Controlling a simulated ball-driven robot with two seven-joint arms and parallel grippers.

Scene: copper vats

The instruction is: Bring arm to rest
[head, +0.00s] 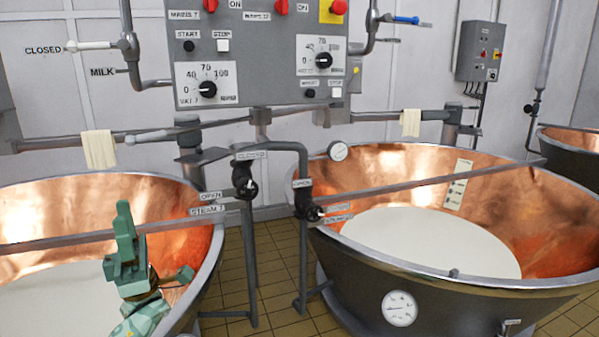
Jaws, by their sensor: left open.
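My left gripper (154,243) is green and comes up from the bottom left of the head view. Its fingers are spread apart with nothing between them. It shows in front of the left copper vat (190,247), near that vat's right rim; I cannot tell how high above the pale liquid it is. My right gripper is not in view.
A second copper vat (540,200) with white liquid (430,242) stands right. Between the vats are pipes with black valves (244,180) and a tiled floor (272,262). A grey control panel (258,55) hangs behind. Bars cross both vats.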

